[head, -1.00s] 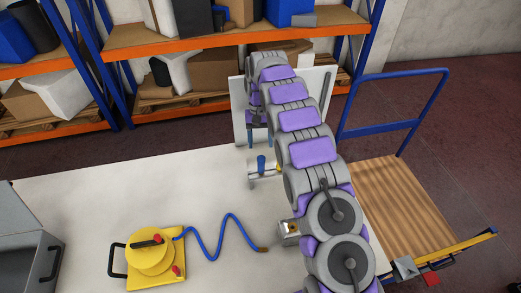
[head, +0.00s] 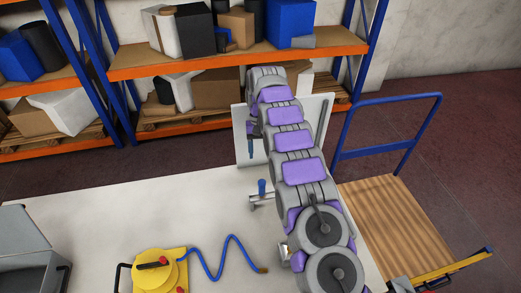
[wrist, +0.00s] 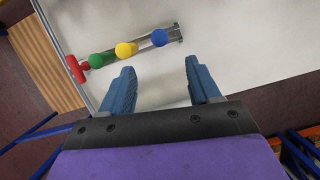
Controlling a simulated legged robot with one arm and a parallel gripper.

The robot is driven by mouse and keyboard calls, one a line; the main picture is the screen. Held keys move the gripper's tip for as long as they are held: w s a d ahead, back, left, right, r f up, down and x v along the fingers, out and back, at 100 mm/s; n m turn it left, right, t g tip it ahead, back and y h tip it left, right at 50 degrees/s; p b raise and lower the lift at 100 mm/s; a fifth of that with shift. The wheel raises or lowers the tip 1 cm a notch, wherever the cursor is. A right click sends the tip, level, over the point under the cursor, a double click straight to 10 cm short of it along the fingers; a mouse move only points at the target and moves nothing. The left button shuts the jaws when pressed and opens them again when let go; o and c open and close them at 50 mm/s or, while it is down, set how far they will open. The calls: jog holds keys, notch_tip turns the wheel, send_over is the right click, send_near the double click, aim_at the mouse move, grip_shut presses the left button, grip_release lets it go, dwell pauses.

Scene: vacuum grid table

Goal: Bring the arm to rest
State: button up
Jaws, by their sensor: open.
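My gripper (wrist: 160,68) is open, with two blue fingers apart and nothing between them. It hangs above the white table (head: 100,215); in the head view only a blue finger (head: 251,148) shows, in front of an upright white panel (head: 242,130). My purple and grey arm reaches away over the right side of the table. Beyond the fingertips in the wrist view is a metal rail with a blue knob (wrist: 159,37), a yellow knob (wrist: 125,49), a green knob (wrist: 101,59) and a red handle (wrist: 77,70). The blue knob (head: 262,187) also shows in the head view; my arm hides the others.
A yellow reel-like device (head: 157,272) with a wavy blue hose (head: 215,262) is on the table. A grey box (head: 30,250) is at left. Shelving (head: 190,60) stands behind, and a blue-handled wooden cart (head: 395,220) at right. The table's left middle is clear.

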dwell(0.4)
jog(key=s+d+r+b, duration=0.2)
jog(key=s+d+r, duration=0.15)
jog(key=s, duration=0.35)
jog(key=s+d+r+t+b, duration=0.1)
jog(key=s+d+r, duration=0.1)
jog(key=s+r, duration=0.4)
jog(key=s+d+r+b, duration=0.2)
jog(key=s+d+r, duration=0.1)
jog(key=s, duration=0.5)
jog(key=s+d+f+b, duration=0.2)
jog(key=s+f, duration=0.1)
jog(key=s, duration=1)
jog(key=s+d+f+b, duration=0.2)
jog(key=s+f, duration=0.2)
jog(key=s, duration=1)
jog(key=shift+f+m+t, duration=0.15)
jog(key=shift+m+t, duration=0.15)
jog(key=shift+t, duration=0.1)
